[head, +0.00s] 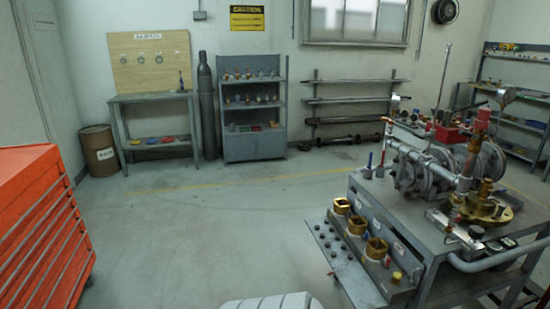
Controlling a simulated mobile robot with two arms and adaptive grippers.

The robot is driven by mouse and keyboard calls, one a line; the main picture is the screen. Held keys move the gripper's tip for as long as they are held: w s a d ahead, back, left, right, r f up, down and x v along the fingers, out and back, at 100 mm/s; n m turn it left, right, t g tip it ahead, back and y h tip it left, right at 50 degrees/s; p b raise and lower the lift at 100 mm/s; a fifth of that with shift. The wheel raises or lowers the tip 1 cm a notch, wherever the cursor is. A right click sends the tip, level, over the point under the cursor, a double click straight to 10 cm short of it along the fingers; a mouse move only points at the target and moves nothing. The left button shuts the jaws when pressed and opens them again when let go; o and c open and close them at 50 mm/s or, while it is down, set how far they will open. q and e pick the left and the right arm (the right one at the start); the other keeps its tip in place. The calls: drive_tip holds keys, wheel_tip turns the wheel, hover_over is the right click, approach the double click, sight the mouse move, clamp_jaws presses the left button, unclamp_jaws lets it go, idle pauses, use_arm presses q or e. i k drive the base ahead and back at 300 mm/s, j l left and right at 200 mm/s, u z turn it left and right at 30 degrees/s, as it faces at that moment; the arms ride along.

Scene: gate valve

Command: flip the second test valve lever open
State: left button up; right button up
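A grey flanged valve assembly (408,175) stands on a grey steel cart (440,268) at the right of the head view. I cannot tell which lever is the second test valve's, nor whether either is open.
Brass nuts (377,247) sit on the cart's front step, above a sloped panel of dark studs (332,248). An orange tool cabinet (40,225) stands at the left. Shelves (251,115), a workbench and a gas cylinder line the back wall. The middle floor is clear.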

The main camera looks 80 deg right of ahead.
sight(503, 190)
drive_tip(key=z, duration=0.4)
drive_tip(key=l+z, duration=0.15)
drive_tip(key=z, duration=0.3)
drive_tip(key=k+l+z, duration=0.1)
drive_tip(key=z, duration=0.3)
drive_tip(key=l+z, duration=0.1)
drive_tip(key=z, duration=0.35)
drive_tip(key=l+z, duration=0.1)
drive_tip(key=z, duration=0.3)
drive_tip(key=l+z, duration=0.1)
drive_tip(key=z, duration=0.35)
drive_tip(key=i+l+z, duration=0.2)
drive_tip(key=l+z, duration=0.2)
drive_tip(key=i+l+z, duration=0.25)
drive_tip(key=z, duration=0.15)
drive_tip(key=i+l+z, duration=0.3)
drive_tip(key=z, duration=0.15)
drive_tip(key=i+l, duration=0.25)
drive_tip(key=i+l+z, duration=0.1)
drive_tip(key=i+l, duration=0.15)
drive_tip(key=i, duration=0.25)
